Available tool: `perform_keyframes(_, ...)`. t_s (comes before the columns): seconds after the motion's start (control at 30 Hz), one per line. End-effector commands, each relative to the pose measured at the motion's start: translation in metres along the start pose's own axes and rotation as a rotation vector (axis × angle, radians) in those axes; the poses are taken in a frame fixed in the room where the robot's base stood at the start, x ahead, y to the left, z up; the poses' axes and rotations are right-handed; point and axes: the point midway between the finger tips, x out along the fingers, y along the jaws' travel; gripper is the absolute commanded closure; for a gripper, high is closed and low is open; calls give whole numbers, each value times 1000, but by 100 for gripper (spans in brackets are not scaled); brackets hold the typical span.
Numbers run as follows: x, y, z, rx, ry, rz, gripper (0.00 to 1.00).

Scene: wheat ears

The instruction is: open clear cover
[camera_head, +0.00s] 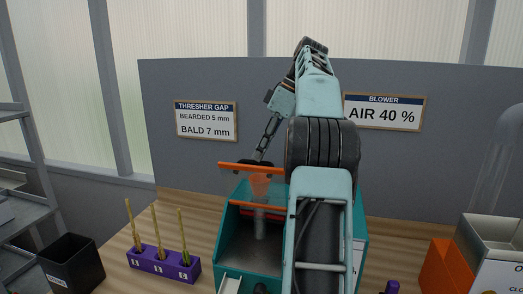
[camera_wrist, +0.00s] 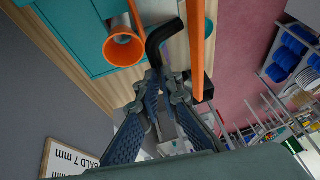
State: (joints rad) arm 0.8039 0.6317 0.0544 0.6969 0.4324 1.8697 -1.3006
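The teal machine box (camera_head: 226,235) stands on the wooden bench, its front partly hidden by my arm. Its clear cover (camera_head: 235,185) stands raised and tilted above the box, with an orange strip (camera_head: 235,166) along its upper edge. My gripper (camera_head: 259,157) is at this upper edge. In the wrist view, my gripper (camera_wrist: 165,78) has its fingertips close together at a bent black handle-like bar (camera_wrist: 161,33), beside a long orange strip (camera_wrist: 197,50). Whether the fingers are closed on the bar is unclear. An orange funnel (camera_wrist: 123,48) sits to its left.
A purple rack (camera_head: 165,264) with wheat ears and a black bin (camera_head: 70,262) stand left. An orange block (camera_head: 446,268) and a pale container (camera_head: 492,238) stand right. A grey panel with signs (camera_head: 207,121) rises behind. Bare bench lies between rack and box.

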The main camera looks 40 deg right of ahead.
Motion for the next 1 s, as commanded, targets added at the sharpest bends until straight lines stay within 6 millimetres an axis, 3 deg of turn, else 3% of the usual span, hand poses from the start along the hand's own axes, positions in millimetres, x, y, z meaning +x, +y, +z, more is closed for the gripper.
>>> perform_keyframes(0.03,34,10,26,47,-39,-49,87)
perform_keyframes(0.17,34,11,26,48,-38,-47,73)
perform_keyframes(0.2,34,11,26,48,-38,-46,59)
perform_keyframes(0.3,33,11,26,48,-38,-46,32)
perform_keyframes(0.4,32,11,27,48,-39,-46,20)
perform_keyframes(0.57,30,11,26,49,-39,-45,24)
perform_keyframes(0.67,29,11,25,48,-37,-45,53)
perform_keyframes(0.7,28,10,24,47,-36,-45,69)
perform_keyframes(1.0,26,8,20,42,-33,-45,71)
